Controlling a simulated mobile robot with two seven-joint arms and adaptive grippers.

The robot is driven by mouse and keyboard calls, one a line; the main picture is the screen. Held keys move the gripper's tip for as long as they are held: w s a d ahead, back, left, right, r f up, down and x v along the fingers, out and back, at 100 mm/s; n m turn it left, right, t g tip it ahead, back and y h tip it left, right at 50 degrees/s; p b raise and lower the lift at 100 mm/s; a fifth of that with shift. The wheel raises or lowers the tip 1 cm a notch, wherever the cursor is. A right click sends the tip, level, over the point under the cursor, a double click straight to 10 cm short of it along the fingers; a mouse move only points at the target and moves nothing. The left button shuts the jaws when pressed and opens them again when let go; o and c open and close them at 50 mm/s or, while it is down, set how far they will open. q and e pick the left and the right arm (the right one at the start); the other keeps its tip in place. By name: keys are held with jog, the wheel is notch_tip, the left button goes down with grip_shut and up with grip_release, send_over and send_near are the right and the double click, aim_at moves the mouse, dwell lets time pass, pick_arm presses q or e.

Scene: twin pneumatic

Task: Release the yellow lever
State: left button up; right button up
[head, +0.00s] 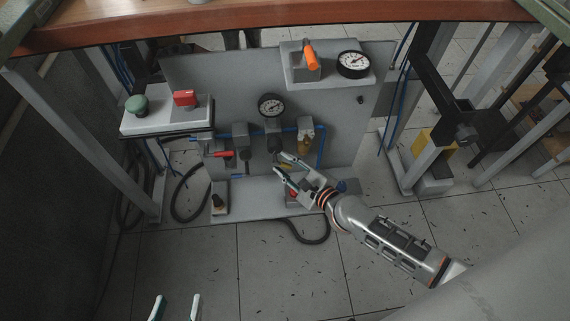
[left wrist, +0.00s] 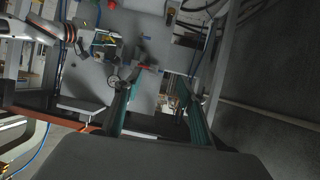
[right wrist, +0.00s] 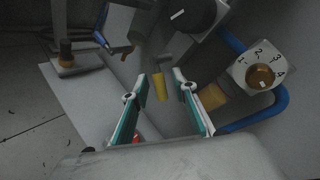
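The yellow lever (right wrist: 161,86) shows in the right wrist view, hanging below a grey fitting and a round black part. It appears between the fingertips of my right gripper (right wrist: 161,80), with a gap on each side. I cannot tell whether it lies at fingertip depth or beyond. In the head view my right gripper (head: 281,163) is at the lower middle of the grey panel, and a small bit of yellow shows beside its tips. My left gripper (head: 176,299) is open and empty at the bottom edge, well away from the panel; its spread fingers show in the left wrist view (left wrist: 158,100).
The grey panel (head: 220,80) carries a gauge (head: 270,105), a red lever (head: 218,154), blue tubing and an orange lever (head: 310,54). A numbered dial (right wrist: 262,76) is right of my right gripper. A button box (head: 165,118) stands left.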

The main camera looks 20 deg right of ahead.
jog(key=shift+c, duration=0.3)
grip_shut()
jog(key=shift+r, duration=0.15)
jog(key=shift+w+r+p, duration=0.25)
jog(key=shift+r+p, duration=0.35)
jog(key=shift+p, duration=0.4)
jog(key=shift+r+n+p, duration=0.15)
jog(key=shift+n+p, duration=0.25)
jog(key=shift+p, duration=0.55)
jog(key=shift+s+d+f+h+p, duration=0.1)
jog(key=shift+f+h+p, duration=0.2)
jog(key=shift+p, duration=0.1)
jog(key=shift+s+f+g, duration=0.15)
jog(key=shift+f+g, duration=0.15)
pick_arm(q)
jog(key=shift+m+g+y, duration=0.5)
jog(key=shift+m, duration=0.1)
jog(key=a, duration=0.1)
jog(key=s+a+f, duration=0.1)
jog(key=a+f, duration=0.1)
jog(key=shift+s+a+f, duration=0.25)
jog(key=shift+s+a, duration=0.05)
jog(key=shift+a, duration=0.1)
pick_arm(e)
jog(key=shift+o, duration=0.3)
grip_release()
pick_arm(q)
jog(key=shift+r, duration=0.1)
